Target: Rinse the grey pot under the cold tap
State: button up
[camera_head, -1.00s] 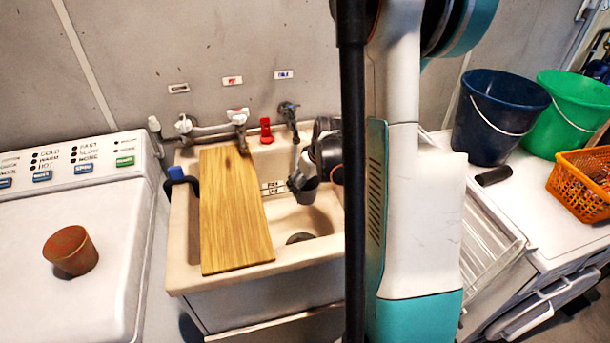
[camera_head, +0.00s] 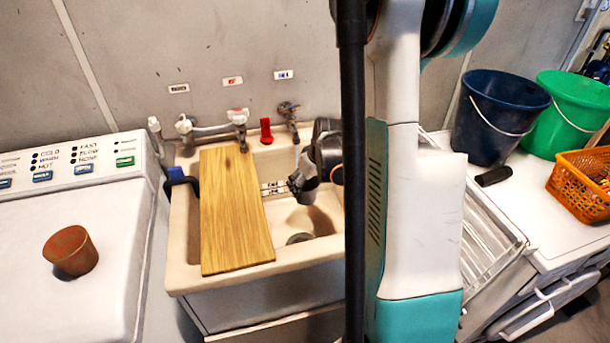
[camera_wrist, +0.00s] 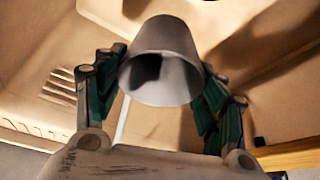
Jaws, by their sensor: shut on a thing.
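The grey pot (camera_wrist: 165,60) is between the two fingers of my gripper (camera_wrist: 162,88) in the wrist view. Its wide end faces the camera, with a dark patch inside. In the head view my gripper (camera_head: 304,184) is over the right part of the sink basin (camera_head: 325,222), shut on the pot, which is small and hard to separate from the fingers there. The cold tap (camera_head: 289,112), under the blue label, is on the wall just above and slightly left of my gripper. I cannot tell whether water runs.
A wooden board (camera_head: 232,215) lies across the sink's left side. A red-handled tap fitting (camera_head: 266,131) and another tap (camera_head: 238,122) are on the wall. A brown pot (camera_head: 70,251) stands on the washer at left. Buckets (camera_head: 498,115) and an orange basket (camera_head: 582,184) stand at right.

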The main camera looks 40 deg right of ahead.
jog(key=s+a+r+p, duration=0.2)
jog(key=s+a+r, duration=0.1)
jog(key=r, duration=0.1)
jog(key=shift+s+a+p, duration=0.2)
jog(key=shift+a+p, duration=0.1)
jog(key=shift+a, duration=0.1)
dwell(0.9)
